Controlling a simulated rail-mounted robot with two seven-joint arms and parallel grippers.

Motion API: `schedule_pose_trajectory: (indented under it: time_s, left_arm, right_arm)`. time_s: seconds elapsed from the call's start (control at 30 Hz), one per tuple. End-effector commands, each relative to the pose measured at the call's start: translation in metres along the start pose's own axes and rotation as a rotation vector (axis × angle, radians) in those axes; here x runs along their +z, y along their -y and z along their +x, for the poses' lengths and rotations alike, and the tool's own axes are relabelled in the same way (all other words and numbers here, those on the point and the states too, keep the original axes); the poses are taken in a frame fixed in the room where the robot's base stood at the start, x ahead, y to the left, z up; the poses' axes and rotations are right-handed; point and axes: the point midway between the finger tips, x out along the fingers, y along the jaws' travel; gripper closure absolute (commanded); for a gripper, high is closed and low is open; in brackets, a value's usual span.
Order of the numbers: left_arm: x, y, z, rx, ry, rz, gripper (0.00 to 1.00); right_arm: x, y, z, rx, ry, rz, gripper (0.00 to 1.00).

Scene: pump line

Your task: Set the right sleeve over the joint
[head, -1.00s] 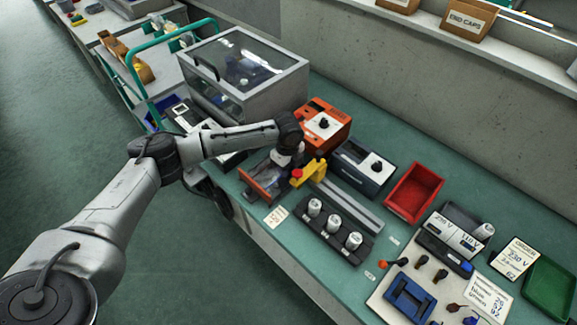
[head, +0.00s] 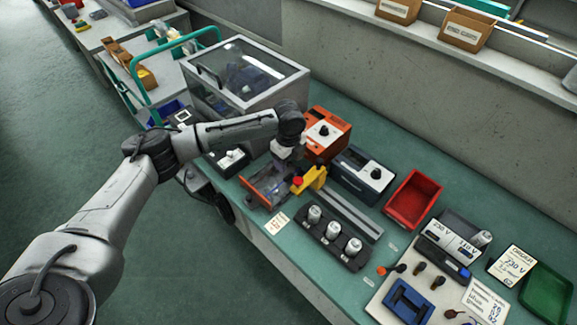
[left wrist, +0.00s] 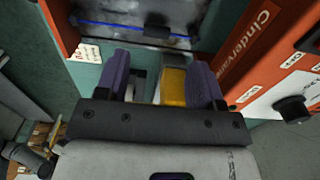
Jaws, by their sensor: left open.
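My left gripper (head: 284,164) is open above an orange-walled tray (head: 256,192) on the bench. In the left wrist view its two purple-sided fingers (left wrist: 160,82) stand apart. A yellow block (left wrist: 173,86) shows between them, and I see no sleeve held there. A thin blue strand (left wrist: 130,36) runs across the tray beyond the fingers; whether it carries the joint is too small to tell. In the head view the yellow block (head: 312,180), with a red knob, stands at the tray's right end. I cannot make out a sleeve for certain. My right gripper is not in view.
A black rack (head: 322,243) with three white-capped cylinders stands in front. An orange box (head: 326,134), a dark grey box (head: 361,173) and a red bin (head: 413,199) stand behind. A clear-lidded cabinet (head: 247,72) is close on the far side. A grey rail (head: 345,214) runs beside the rack.

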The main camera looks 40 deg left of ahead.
Motion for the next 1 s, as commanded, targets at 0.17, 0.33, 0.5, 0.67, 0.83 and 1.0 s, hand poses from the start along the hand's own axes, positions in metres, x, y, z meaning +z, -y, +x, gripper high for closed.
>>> schedule_pose_trajectory:
  time_s: [0.17,0.33,0.5,0.67,0.83,1.0]
  left_arm:
    - [0.0,0.0,-0.035,-0.002,0.001,-0.001,0.38]
    - [0.0,0.0,-0.055,-0.001,0.001,-0.001,0.38]
    - [0.0,0.0,-0.065,0.0,0.0,-0.001,0.38]
    - [0.0,0.0,-0.068,0.0,0.0,-0.001,0.38]
    - [0.0,0.0,-0.068,0.0,0.001,-0.001,0.38]
    - [0.0,0.0,-0.068,0.0,0.001,-0.001,0.38]
  right_arm:
    - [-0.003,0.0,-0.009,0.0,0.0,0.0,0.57]
    - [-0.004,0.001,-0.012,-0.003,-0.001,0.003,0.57]
    - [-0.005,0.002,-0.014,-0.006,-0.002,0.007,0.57]
    - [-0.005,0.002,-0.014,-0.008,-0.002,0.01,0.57]
    - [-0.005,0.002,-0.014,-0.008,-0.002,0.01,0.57]
    - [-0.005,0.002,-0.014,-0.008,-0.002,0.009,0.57]
